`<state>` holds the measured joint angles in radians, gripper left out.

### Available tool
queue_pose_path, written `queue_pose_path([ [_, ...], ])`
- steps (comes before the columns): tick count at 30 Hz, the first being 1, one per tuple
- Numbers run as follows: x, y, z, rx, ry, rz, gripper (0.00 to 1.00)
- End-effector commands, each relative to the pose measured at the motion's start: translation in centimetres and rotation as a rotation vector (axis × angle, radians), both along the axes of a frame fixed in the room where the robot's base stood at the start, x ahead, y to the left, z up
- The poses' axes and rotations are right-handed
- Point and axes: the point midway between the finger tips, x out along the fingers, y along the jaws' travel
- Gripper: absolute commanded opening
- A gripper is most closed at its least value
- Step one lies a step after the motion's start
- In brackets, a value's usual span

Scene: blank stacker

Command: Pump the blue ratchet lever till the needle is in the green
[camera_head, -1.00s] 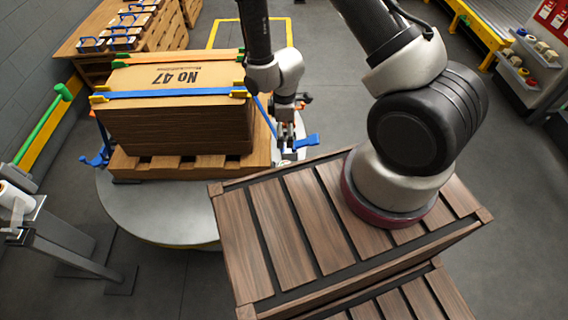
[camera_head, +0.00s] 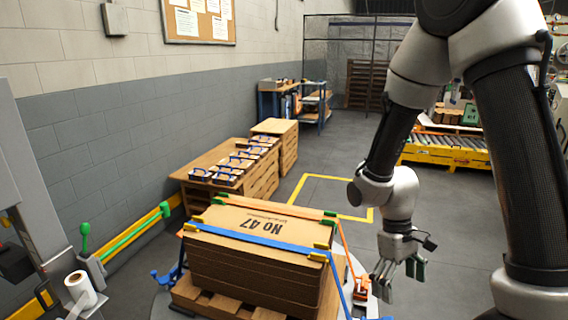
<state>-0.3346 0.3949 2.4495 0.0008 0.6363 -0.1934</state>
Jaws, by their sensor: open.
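A strapped stack of brown cardboard marked No 47 (camera_head: 270,228) sits on a wooden pallet (camera_head: 225,305). A blue strap (camera_head: 265,241) crosses its top and runs down its right side to the bottom edge of the view. My gripper (camera_head: 399,275) hangs right of the stack, fingers pointing down and apart, empty. It appears just above the blue bit; whether they touch is unclear. I cannot make out a needle or green zone.
An orange strap (camera_head: 270,208) runs across the stack's far side to an orange fitting (camera_head: 361,288) near my gripper. A green-handled lever (camera_head: 84,232) stands at left. A wooden bench (camera_head: 200,180) is behind. Grey floor is clear behind my gripper.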

Motion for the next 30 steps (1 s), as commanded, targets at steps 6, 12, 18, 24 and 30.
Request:
queue_pose_path([
  [6, -1.4, -2.7, 9.8, 0.000, -0.122, -0.210, 1.00],
  [12, -4.0, -5.3, 16.9, 0.032, -0.277, -0.356, 1.00],
  [18, -6.1, -7.4, 22.5, 0.090, -0.500, -0.443, 1.00],
  [24, -7.4, -8.7, 25.9, 0.123, -0.671, -0.497, 1.00],
  [30, -7.8, -9.3, 26.6, 0.124, -0.709, -0.522, 1.00],
])
